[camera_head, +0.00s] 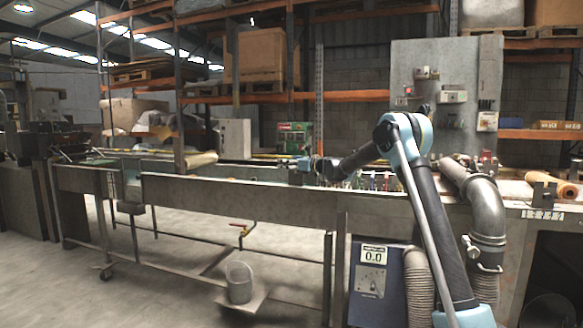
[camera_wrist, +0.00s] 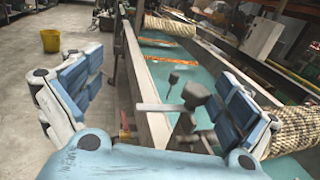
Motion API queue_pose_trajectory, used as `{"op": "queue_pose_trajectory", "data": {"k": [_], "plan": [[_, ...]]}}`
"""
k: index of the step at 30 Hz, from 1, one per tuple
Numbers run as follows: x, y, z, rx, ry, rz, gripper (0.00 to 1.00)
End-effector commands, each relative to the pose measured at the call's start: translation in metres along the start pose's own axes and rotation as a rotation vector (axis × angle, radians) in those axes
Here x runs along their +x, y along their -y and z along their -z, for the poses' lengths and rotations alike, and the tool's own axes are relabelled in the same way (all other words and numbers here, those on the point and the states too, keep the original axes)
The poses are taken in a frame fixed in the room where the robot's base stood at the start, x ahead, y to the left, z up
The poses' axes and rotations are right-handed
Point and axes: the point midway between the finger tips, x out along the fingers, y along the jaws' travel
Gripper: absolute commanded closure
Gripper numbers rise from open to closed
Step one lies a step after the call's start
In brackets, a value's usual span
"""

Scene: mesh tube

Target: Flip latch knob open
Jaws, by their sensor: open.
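My gripper (camera_wrist: 164,82) is open in the wrist view, with its blue-padded fingers wide apart at left and right. Between them, farther out, a dark knob (camera_wrist: 172,78) sits on a thin stem beside a grey metal block (camera_wrist: 195,93). This may be the latch knob; I cannot tell for sure. Nothing is seen held between the fingers. In the head view my gripper (camera_head: 302,166) is at the far end of my arm, over the long trough. The latch knob is too small to make out there.
The trough's metal side wall (camera_wrist: 147,95) runs between the fingers, with its blue-green bed (camera_wrist: 170,55) to the right. A woven tube (camera_wrist: 295,130) lies close to the right finger. A yellow bucket (camera_wrist: 49,41) stands on the floor. A red-handled valve (camera_head: 240,226) hangs below the trough.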

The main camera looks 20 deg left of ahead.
Motion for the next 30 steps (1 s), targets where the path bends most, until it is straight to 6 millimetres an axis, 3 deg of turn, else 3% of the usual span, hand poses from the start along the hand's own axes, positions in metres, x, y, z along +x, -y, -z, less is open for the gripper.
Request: {"op": "queue_pose_trajectory", "data": {"k": [1,10,15,30], "plan": [[0.002,-0.016,-0.001,0.001,0.001,-0.022,0.21],[-0.006,-0.028,-0.001,0.001,0.001,-0.021,0.21],[-0.014,-0.031,0.000,0.001,0.001,-0.013,0.54],[-0.031,-0.051,-0.001,0.001,0.000,-0.007,0.54]]}}
